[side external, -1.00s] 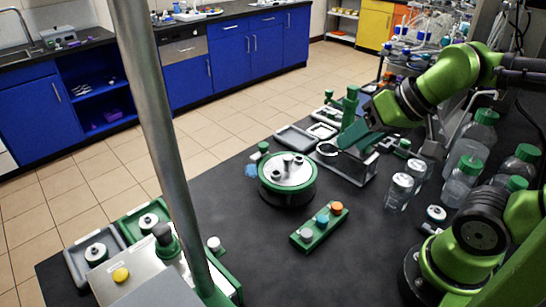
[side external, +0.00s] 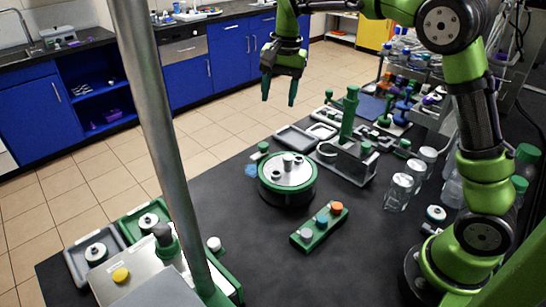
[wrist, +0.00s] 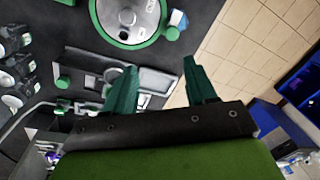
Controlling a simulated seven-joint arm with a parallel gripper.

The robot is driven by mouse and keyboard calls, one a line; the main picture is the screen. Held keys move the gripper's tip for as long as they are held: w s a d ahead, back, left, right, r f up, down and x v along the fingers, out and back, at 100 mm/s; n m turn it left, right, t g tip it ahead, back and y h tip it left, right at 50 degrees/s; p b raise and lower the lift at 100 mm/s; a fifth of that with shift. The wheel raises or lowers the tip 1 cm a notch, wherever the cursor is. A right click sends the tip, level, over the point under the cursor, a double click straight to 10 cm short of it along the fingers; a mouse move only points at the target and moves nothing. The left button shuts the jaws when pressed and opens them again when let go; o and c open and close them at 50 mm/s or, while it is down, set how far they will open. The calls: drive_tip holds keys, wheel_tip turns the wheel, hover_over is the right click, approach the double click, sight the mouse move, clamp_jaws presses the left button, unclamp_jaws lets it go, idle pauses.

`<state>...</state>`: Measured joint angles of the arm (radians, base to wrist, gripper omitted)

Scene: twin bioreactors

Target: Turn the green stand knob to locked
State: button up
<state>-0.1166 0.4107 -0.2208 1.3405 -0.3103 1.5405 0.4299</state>
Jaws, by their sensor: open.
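A metal stand (side external: 345,165) with an upright green column (side external: 349,112) stands right of centre in the side view. A small green knob (side external: 366,148) is on its right part; I cannot tell its turn position or any lock mark. Another small green knob (side external: 263,147) is beside the round green-and-metal vessel (side external: 287,188). My gripper (side external: 279,95) is open and empty, pointing down, high above and left of the stand, touching nothing. In the wrist view my gripper (wrist: 160,66) has its two green fingers spread apart. A green knob (wrist: 62,82) shows left of them.
A button box (side external: 320,228) with grey, blue and orange buttons lies in front of the vessel. Clear jars (side external: 399,190) with pale lids stand to the right. Grey trays (side external: 296,139) lie behind the vessel. A metal pole (side external: 160,130) crosses the left foreground.

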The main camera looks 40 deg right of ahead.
sight(264, 144)
drive_tip(key=w+a+r+m+g, duration=0.1)
drive_tip(key=w+r+m, duration=0.1)
drive_tip(key=w+m, duration=0.35)
drive_tip(key=shift+m, duration=0.55)
drive_tip(key=f, duration=1.1)
drive_tip(key=s+f, duration=0.1)
drive_tip(key=f, duration=0.4)
drive_tip(key=shift+s+a+f, duration=0.1)
drive_tip(key=shift+f, duration=0.25)
drive_tip(key=shift+c, duration=0.5)
clamp_jaws()
